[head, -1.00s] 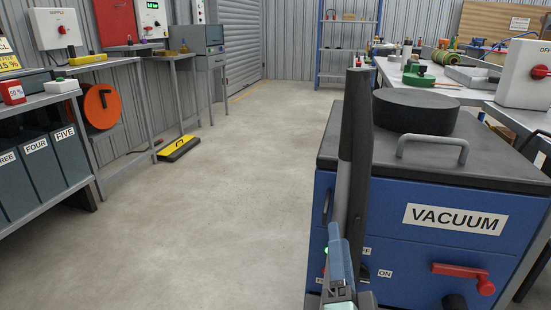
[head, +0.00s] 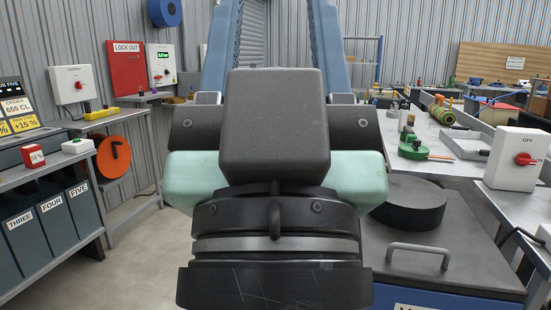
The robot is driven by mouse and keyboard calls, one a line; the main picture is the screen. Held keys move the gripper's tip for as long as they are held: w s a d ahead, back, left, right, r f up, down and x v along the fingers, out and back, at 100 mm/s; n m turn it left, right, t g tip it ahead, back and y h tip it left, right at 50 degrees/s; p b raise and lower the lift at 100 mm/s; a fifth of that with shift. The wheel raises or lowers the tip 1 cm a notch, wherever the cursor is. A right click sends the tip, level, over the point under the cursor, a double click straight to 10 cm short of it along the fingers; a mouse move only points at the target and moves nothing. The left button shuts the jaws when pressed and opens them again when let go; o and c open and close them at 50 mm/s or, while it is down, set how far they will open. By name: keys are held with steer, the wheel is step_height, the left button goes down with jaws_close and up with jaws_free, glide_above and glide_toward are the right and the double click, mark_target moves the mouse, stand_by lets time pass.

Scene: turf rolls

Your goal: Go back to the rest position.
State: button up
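My gripper (head: 275,12) stands large in the middle of the head view, seen from behind. Its two long blue fingers point away and upward, and their tips run out of the top of the picture. The fingers are wide apart, with wall and shutter showing between them and nothing held in the part that I see. My gripper's dark body and pale green sides hide much of the floor and the back of the room. The blue vacuum unit (head: 440,262) with its dark top stands at the lower right, apart from the fingers; its front is mostly cut off.
A shelf (head: 20,168) with numbered dark bins (head: 52,215) is at the left. Bare floor (head: 125,240) shows between.

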step_height(320, 180, up, 26)
steer(key=p, duration=2.3)
steer(key=shift+f, duration=0.25)
